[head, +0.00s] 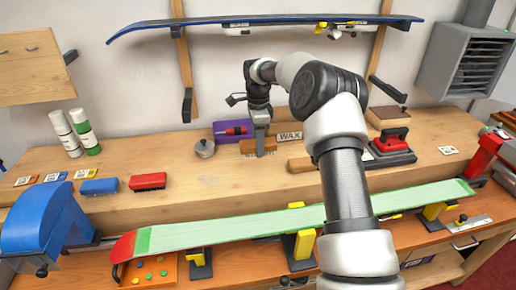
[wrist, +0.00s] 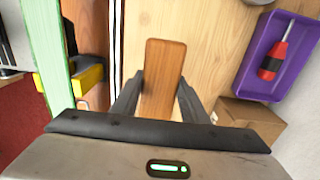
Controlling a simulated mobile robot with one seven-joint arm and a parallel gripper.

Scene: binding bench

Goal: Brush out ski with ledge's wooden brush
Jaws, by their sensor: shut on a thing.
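My gripper (head: 260,148) is shut on the wooden brush (head: 247,147) over the back ledge. In the wrist view the brush's plain wooden back (wrist: 163,75) sticks out between the fingers (wrist: 160,100). I cannot tell whether its bristles touch the ledge. The ski (head: 235,229) lies base up along the front bench, pale green with a red tip at the left, resting on yellow-topped supports. My forearm hides part of it. In the wrist view a strip of the ski (wrist: 45,45) shows at the left, apart from the brush.
A purple tray with a screwdriver (head: 232,129), a round tin (head: 205,148) and a WAX box (head: 289,135) surround the gripper. A red iron (head: 391,140) stands right. Blue (head: 99,187) and red (head: 147,181) brushes lie left. A blue vise (head: 45,225) stands by the ski tip.

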